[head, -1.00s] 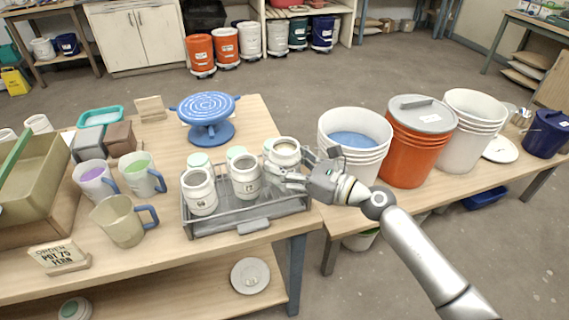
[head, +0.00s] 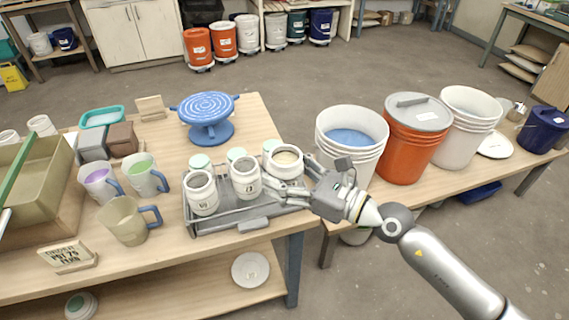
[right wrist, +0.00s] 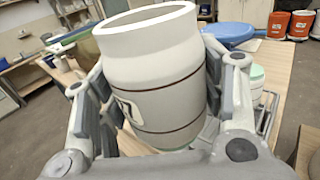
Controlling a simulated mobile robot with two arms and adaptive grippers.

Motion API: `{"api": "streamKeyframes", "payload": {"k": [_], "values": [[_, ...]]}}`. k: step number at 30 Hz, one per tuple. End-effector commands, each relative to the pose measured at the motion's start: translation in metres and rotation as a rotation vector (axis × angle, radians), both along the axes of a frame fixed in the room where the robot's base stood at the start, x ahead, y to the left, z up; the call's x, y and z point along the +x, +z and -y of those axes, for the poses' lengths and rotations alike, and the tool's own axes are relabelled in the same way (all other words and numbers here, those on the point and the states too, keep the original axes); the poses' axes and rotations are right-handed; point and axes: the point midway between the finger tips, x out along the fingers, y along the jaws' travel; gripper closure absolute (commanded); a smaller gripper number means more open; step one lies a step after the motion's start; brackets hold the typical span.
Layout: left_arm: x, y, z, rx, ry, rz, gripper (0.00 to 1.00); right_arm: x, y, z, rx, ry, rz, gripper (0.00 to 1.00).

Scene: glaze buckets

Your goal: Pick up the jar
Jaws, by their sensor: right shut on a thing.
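A white jar (head: 282,162) with dark bands is at the right end of a grey wire rack (head: 233,221) on the wooden table. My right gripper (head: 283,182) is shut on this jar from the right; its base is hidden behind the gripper. In the right wrist view the jar (right wrist: 160,75) sits between both fingers, slightly tilted, mouth up. Two similar numbered jars, the left one (head: 202,193) and the middle one (head: 246,177), stand upright in the rack. My left gripper is not in view.
Mint-green lids (head: 200,163) are behind the jars. A blue banding wheel (head: 207,120) stands behind them. Several pitchers, such as the olive one (head: 128,220), are left of the rack. A white bucket (head: 350,138) and an orange bucket (head: 411,145) stand close on the right.

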Motion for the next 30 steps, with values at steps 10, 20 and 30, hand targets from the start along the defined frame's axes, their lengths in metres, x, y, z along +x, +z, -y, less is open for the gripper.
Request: {"api": "streamKeyframes", "payload": {"k": [10, 20, 30], "values": [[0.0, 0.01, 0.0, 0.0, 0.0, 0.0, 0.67, -0.022, 0.014, 0.002, 0.004, -0.002, 0.005, 0.85], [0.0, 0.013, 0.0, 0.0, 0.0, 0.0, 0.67, -0.032, 0.017, 0.002, 0.004, -0.001, 0.005, 0.85], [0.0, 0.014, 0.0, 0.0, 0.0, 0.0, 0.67, -0.034, 0.018, 0.002, 0.003, -0.002, 0.006, 0.85]]}}
